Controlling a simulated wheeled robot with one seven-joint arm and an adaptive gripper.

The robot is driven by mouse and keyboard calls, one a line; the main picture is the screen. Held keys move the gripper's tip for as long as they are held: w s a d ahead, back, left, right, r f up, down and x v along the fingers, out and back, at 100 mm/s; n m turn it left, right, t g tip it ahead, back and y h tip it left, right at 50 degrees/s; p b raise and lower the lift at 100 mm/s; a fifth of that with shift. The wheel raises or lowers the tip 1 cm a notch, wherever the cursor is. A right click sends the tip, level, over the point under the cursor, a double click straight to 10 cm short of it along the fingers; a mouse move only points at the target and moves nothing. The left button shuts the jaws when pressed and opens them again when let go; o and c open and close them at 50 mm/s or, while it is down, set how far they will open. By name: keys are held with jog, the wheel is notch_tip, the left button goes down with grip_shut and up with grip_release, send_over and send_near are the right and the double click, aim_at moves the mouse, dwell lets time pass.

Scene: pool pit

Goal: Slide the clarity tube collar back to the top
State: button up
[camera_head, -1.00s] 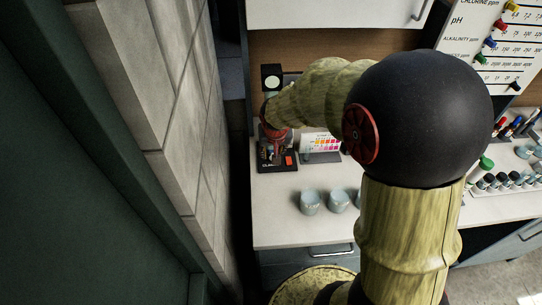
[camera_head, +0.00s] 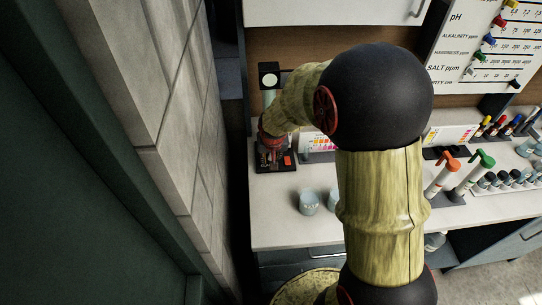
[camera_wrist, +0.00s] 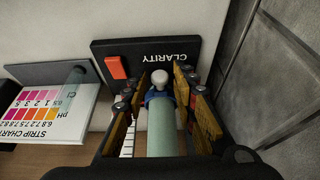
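The clarity tube (camera_head: 270,98) stands upright at the back left of the counter, pale green with a black square top. Its dark base (camera_head: 277,168) has an orange block; the wrist view shows this base (camera_wrist: 190,45) lettered CLARITY. My gripper (camera_head: 268,141) is low on the tube, just above the base. In the wrist view my gripper (camera_wrist: 158,92) has its fingers on either side of the tube (camera_wrist: 165,135) and a blue collar (camera_wrist: 156,97), with a gap at the left. A white knob (camera_wrist: 160,77) shows beyond the collar. In the head view my arm hides the collar.
A strip chart (camera_wrist: 50,110) stands right of the tube in the head view. A glass cup (camera_head: 309,203) sits in front. A block wall (camera_head: 170,120) runs close along the left. Bottles and a chart board (camera_head: 490,45) are at the right.

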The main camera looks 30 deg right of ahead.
jog(key=c, duration=0.6)
grip_shut()
